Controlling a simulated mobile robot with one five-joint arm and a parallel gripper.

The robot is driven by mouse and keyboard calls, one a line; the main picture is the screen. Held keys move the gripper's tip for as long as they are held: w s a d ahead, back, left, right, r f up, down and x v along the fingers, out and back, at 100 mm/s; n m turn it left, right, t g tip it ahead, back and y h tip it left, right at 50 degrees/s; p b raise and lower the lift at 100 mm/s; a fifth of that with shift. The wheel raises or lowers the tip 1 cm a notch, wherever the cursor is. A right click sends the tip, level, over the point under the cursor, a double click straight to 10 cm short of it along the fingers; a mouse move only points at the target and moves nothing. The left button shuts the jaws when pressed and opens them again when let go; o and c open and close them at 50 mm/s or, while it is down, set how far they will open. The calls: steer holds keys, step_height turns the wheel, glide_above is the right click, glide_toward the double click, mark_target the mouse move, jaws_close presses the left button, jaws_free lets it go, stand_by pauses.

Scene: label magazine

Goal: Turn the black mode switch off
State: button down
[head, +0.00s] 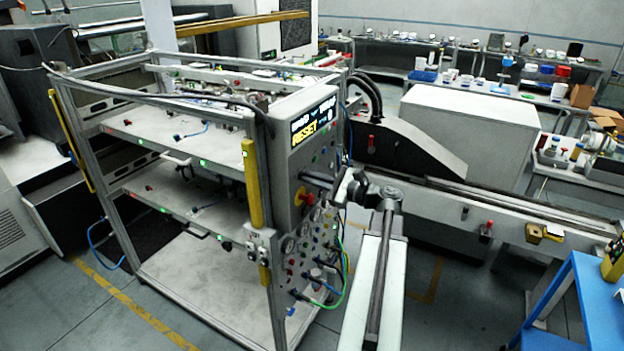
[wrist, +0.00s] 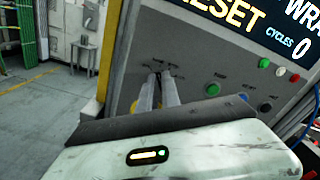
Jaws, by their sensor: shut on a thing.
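The grey control panel (head: 318,143) stands on the end of the framed machine, and it also fills the middle of the wrist view (wrist: 190,62). My gripper (wrist: 158,77) reaches to the panel face, its two pale fingers close together at the tips. It is shut on the black mode switch, which is small, dark and mostly hidden between the fingertips. The switch's angle cannot be made out. In the head view my gripper (head: 309,178) meets the panel below the display, and the switch is hidden there.
The lit display (head: 313,122) reads RESET, with CYCLES 0 in the wrist view. A red emergency stop (head: 305,196) on yellow sits just below my gripper. A green button (wrist: 212,89) and a blue button (wrist: 243,97) lie right of the fingers. Gauges and hoses crowd the lower panel.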

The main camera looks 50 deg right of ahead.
steer(key=n, duration=0.6)
steer(key=shift+a+f+n, duration=0.1)
steer(key=shift+f+n, duration=0.1)
steer(key=shift+n, duration=0.2)
stand_by(0.4)
steer(key=c, duration=1.6)
jaws_free()
steer(key=shift+o, duration=0.2)
steer(key=v, duration=0.8)
